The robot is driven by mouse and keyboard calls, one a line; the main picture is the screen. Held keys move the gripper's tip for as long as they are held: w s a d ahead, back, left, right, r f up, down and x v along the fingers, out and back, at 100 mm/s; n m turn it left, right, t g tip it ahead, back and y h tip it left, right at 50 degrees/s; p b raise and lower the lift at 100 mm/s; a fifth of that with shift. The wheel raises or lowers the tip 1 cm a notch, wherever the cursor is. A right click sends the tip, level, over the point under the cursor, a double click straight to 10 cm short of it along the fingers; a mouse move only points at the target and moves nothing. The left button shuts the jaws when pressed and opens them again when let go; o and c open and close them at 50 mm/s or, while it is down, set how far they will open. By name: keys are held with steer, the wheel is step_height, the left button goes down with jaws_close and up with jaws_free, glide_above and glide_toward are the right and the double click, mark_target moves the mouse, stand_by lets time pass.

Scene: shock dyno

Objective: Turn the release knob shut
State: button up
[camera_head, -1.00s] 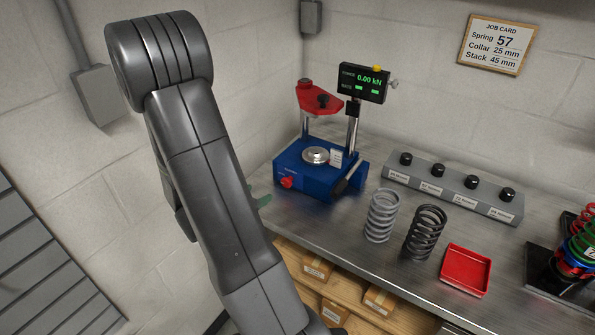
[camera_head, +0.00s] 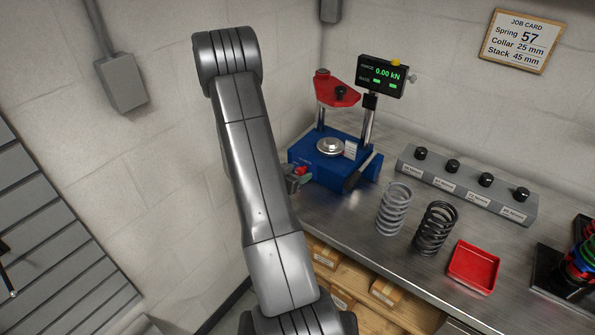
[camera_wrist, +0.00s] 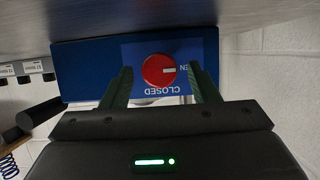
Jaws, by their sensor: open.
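The red release knob (camera_wrist: 159,70) is on the blue front face of the press base (camera_wrist: 80,70). In the wrist view its white mark points right, toward a partly hidden label ending in "EN"; "CLOSED" reads upside down below the knob. My gripper (camera_wrist: 160,84) is open, with one green finger on each side of the knob; I cannot tell whether they touch it. In the head view the knob (camera_head: 301,170) shows beside my gripper (camera_head: 298,178) at the base's front left corner.
The red press arm (camera_head: 337,92) and the display (camera_head: 382,75) reading 0.00 kN stand above the base. A grey spring (camera_head: 394,209), a dark spring (camera_head: 435,228) and a red tray (camera_head: 473,267) are on the bench to the right. A wall is close on the left.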

steer(key=shift+w+d+f, duration=0.1)
steer(key=shift+w, duration=0.05)
steer(key=shift+c, duration=0.2)
steer(key=c, duration=0.9)
